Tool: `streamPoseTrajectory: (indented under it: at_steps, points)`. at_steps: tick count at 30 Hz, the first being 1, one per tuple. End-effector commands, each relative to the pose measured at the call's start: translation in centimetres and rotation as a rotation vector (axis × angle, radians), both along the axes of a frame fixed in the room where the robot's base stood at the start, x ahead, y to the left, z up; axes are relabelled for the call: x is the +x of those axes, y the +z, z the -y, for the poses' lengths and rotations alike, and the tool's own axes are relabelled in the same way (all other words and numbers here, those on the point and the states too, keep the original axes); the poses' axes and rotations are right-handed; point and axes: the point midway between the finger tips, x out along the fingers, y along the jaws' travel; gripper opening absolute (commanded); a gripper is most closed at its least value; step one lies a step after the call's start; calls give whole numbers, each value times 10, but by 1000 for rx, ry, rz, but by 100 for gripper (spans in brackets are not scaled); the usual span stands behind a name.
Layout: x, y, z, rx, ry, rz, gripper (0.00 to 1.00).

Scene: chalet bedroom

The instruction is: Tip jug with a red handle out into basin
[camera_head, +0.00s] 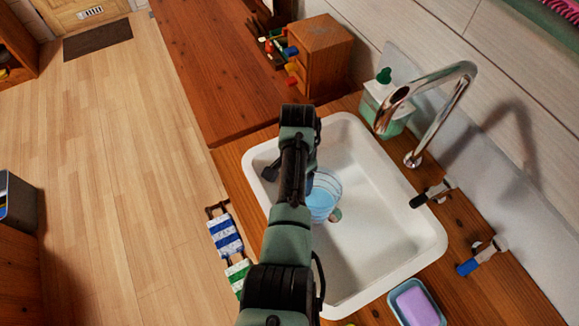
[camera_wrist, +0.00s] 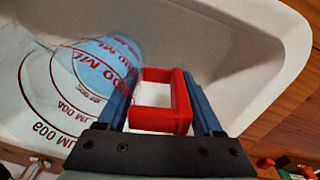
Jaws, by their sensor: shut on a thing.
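The white basin (camera_head: 385,255) is set in the wooden counter, and its inner wall fills much of the wrist view (camera_wrist: 225,50). The clear jug (camera_head: 323,192) is over the basin, partly hidden behind my arm. It looks pale blue inside. The wrist view shows the jug (camera_wrist: 90,80) with red volume marks and lettering. Its red handle (camera_wrist: 160,122) lies between the blue fingers of my gripper (camera_wrist: 160,85), which is shut on it. I cannot tell the jug's exact tilt or how much is in it.
A chrome tap (camera_head: 455,85) arches over the basin's far side. A soap bottle (camera_head: 388,105), a wooden drawer box (camera_head: 325,50) and a purple soap in a dish (camera_head: 415,305) stand around it. Striped things (camera_head: 225,235) lie at the counter's left edge.

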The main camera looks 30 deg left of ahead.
Motion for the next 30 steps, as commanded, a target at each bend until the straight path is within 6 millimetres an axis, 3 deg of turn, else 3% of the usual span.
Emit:
streamPoseTrajectory:
  at_steps: [3, 7, 30]
  points:
    - [4, -14, -19, 1, -44, 1, 0]
    - [4, -18, -28, 3, -69, 1, 0]
    - [1, -7, -26, 52, -72, 20, 0]
